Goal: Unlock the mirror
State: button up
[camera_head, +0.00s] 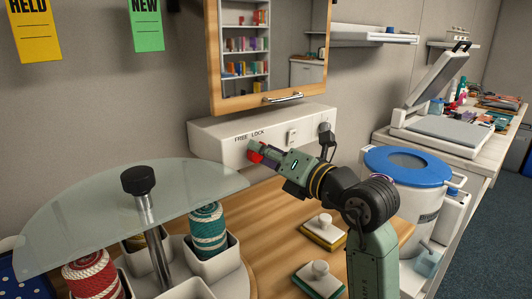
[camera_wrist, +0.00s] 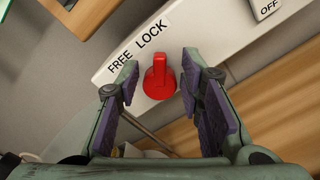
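The mirror (camera_head: 282,72) hangs in a wooden frame on the wall, with a metal bar at its lower edge. Below it is a white wall box (camera_head: 212,142) marked FREE and LOCK. A red knob (camera_wrist: 158,80) sits on this box under the label; in the wrist view its narrow end points up, toward the word LOCK. My gripper (camera_wrist: 160,70) is open, with one finger on each side of the knob and small gaps showing. In the head view my gripper (camera_head: 259,154) is at the box face and hides most of the knob.
A switch marked OFF (camera_wrist: 266,6) is on the box to the right. Wooden-counter blocks (camera_head: 324,232) lie below my arm. A blue-lidded bin (camera_head: 407,165) stands close on the right.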

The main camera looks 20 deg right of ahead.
grip_shut()
jog(key=shift+n+b, duration=0.3)
jog(key=shift+b, duration=0.15)
jog(key=n+b, duration=0.4)
jog(key=a+n+b, duration=0.1)
jog(key=n+b, duration=0.6)
jog(key=b, duration=0.1)
jog(key=shift+s+a+f+n, duration=0.15)
jog(key=shift+s+n, duration=0.1)
jog(key=shift+n, duration=0.15)
jog(key=shift+a+n+b, duration=0.2)
jog(key=shift+n+b, duration=1)
jog(key=shift+n, duration=0.5)
jog(key=shift+s, duration=0.1)
